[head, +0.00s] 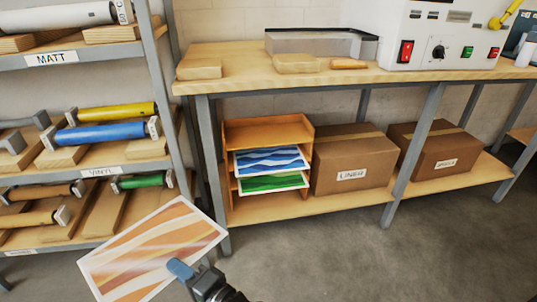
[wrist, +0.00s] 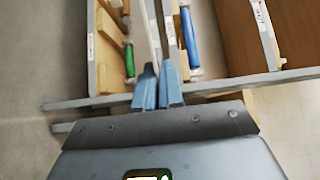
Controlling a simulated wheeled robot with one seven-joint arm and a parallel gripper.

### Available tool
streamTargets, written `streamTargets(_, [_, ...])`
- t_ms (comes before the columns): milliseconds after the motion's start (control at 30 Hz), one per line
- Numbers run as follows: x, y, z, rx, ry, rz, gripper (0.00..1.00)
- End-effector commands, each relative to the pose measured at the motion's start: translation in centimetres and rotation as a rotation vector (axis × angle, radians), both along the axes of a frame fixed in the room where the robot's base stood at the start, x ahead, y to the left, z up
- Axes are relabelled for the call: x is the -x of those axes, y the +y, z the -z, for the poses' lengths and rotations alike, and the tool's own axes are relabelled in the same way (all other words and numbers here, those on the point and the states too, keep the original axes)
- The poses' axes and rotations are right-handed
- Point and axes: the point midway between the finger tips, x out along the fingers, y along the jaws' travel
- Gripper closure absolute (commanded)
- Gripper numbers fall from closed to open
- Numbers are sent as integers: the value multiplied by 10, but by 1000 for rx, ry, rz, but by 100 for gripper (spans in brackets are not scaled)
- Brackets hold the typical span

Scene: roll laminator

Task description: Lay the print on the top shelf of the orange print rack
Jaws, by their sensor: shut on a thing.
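The print (head: 150,245), a white-bordered sheet with orange, tan and cream waves, is in the lower left of the head view. My gripper (head: 181,269) is shut on its lower right edge, with one blue finger over the face. The wrist view shows the blue fingertips (wrist: 158,88) close together; a thin strip between them may be the sheet edge-on. The orange print rack (head: 307,148) stands apart, to the right and farther back, on the bench's lower shelf. Its top shelf (head: 262,136) looks bare. A blue wave print (head: 270,160) and a green print (head: 272,182) lie on shelves below.
A metal rack (head: 190,195) with film rolls stands at the left, near the held print. Two cardboard boxes (head: 351,165) (head: 436,155) sit right of the print rack. The bench top (head: 230,80) overhangs it, with a leg (head: 212,165) at its left. The floor (head: 330,260) in front is clear.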

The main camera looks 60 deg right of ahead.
Motion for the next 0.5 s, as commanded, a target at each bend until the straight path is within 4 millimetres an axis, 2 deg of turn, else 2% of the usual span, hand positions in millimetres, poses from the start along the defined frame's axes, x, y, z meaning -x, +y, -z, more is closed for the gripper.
streamTargets(33, [-1,1,23,-2,-2,-4,100])
streamTargets(100, [-2,2,34,-3,-4,-9,100])
streamTargets(300, [-4,6,56,-3,-8,-25,100])
streamTargets(500, [-4,8,69,-4,-13,-37,100])
